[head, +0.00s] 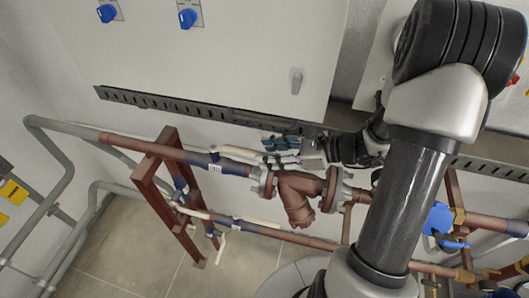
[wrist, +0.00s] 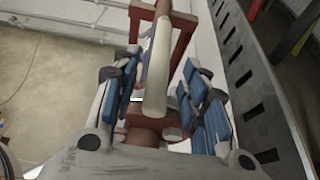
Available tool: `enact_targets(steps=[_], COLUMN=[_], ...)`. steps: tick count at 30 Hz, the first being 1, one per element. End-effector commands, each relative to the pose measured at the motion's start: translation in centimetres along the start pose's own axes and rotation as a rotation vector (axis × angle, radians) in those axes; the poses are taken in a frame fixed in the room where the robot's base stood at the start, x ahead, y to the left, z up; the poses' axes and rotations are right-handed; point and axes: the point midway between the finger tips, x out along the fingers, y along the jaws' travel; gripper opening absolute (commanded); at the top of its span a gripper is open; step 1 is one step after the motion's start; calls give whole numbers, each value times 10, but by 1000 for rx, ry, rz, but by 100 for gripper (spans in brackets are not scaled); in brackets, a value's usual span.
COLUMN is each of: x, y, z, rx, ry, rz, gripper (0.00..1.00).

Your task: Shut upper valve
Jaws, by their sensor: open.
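The upper valve has a long cream lever (head: 238,152) just above the upper brown pipe, lying roughly along it. In the wrist view the lever (wrist: 158,62) runs away from me between the two blue-padded fingers. My gripper (head: 284,150) is at the lever's right end, beside the flange. In the wrist view my gripper (wrist: 160,88) is open, with a finger on each side of the lever and visible gaps. The valve body is largely hidden by the lever and fingers.
A brown strainer (head: 298,195) is below my gripper. A slotted dark rail (head: 170,103) runs along the wall above the pipes, and close on the right in the wrist view (wrist: 235,60). A lower pipe (head: 290,236) carries another cream lever. A reddish frame (head: 180,200) supports the pipes.

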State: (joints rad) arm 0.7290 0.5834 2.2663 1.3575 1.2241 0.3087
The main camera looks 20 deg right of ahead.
Motion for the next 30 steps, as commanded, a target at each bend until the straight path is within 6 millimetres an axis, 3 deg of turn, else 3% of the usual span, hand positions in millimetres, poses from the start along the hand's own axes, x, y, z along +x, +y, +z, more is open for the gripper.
enact_targets(steps=[6,15,30], x=[18,19,18], y=[1,1,1], z=[2,3,3], rx=[1,1,1], ry=[0,0,0], rz=[1,0,0], gripper=[41,40,7])
